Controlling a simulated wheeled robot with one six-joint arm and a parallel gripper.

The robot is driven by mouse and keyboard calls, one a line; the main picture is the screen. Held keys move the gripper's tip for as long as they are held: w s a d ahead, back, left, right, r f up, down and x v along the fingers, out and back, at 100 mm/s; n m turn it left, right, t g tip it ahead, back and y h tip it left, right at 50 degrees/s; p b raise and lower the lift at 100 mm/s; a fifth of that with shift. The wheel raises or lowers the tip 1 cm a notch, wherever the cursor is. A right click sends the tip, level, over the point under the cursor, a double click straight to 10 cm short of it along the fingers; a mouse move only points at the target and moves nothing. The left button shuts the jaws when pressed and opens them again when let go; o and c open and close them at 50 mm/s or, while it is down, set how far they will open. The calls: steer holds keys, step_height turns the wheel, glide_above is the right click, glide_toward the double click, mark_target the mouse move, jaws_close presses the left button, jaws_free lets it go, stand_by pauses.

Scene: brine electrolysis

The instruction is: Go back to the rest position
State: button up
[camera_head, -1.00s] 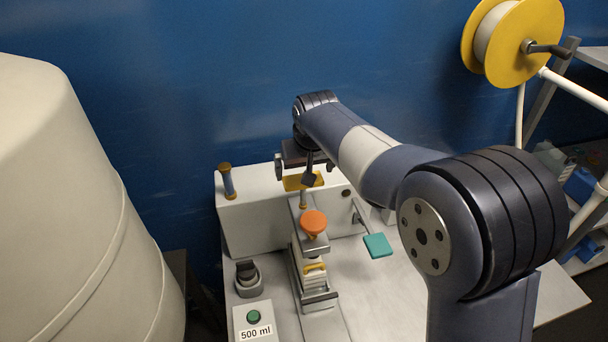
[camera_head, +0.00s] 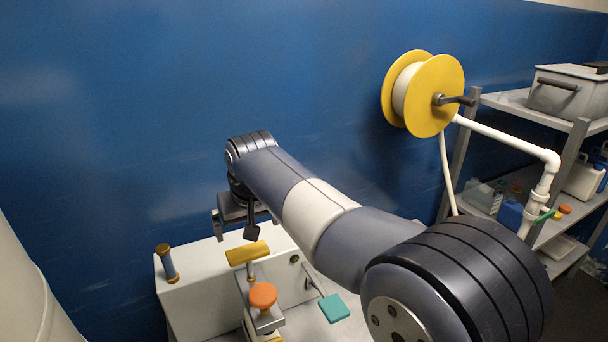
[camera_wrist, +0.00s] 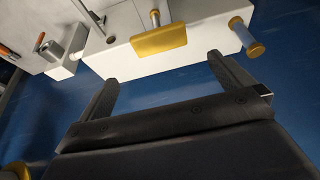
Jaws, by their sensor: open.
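My gripper (camera_head: 236,225) hangs at the end of my arm above the white apparatus block (camera_head: 195,312), in front of the blue wall. In the wrist view my gripper (camera_wrist: 165,88) has its two dark fingers wide apart, with nothing between them. The yellow handle (camera_head: 248,252) on the apparatus is just beyond the fingertips and clear of them; it also shows in the wrist view (camera_wrist: 158,40). A post with a yellow cap (camera_head: 167,263) stands at the block's left end. An orange knob (camera_head: 263,296) and a teal paddle (camera_head: 334,308) are in front of the block.
A yellow reel (camera_head: 436,95) with a white hose hangs at the right. A white pipe (camera_head: 510,145) runs to a metal shelf (camera_head: 505,100) with a grey bin (camera_head: 567,92) and bottles. A large pale tank (camera_head: 30,300) is at the lower left.

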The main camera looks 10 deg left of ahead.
mark_target(249, 255)
steer(key=p+x, duration=0.2)
steer(key=x, duration=0.7)
steer(key=shift+f, duration=0.35)
steer(key=shift+w+a+f+b, duration=0.1)
steer(key=shift+f+b, duration=1.05)
steer(key=shift+f, duration=1.25)
steer(key=shift+r, duration=0.15)
